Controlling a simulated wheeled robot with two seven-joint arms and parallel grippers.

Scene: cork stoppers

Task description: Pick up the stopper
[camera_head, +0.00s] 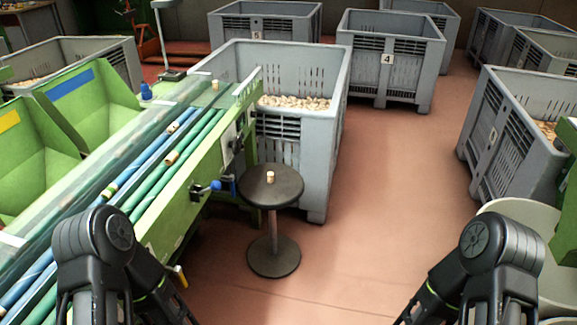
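A small light-brown cork stopper (270,176) stands upright on the round black top of a stool (284,190). More stoppers lie on the rollers of the green sorting machine at left, one midway along them (171,158) and another farther up (215,85). My black arm links show at the lower left and lower right corners, well apart from the stool. Both of my grippers are outside the picture, so I cannot see their fingers.
The green machine (190,195) fills the left side, with a blue-knobbed lever close to the stool. A grey crate (318,150) holding many corks stands behind the stool. Another grey crate (505,145) and a pale round container (555,275) are at right. Reddish floor (390,190) between them is clear.

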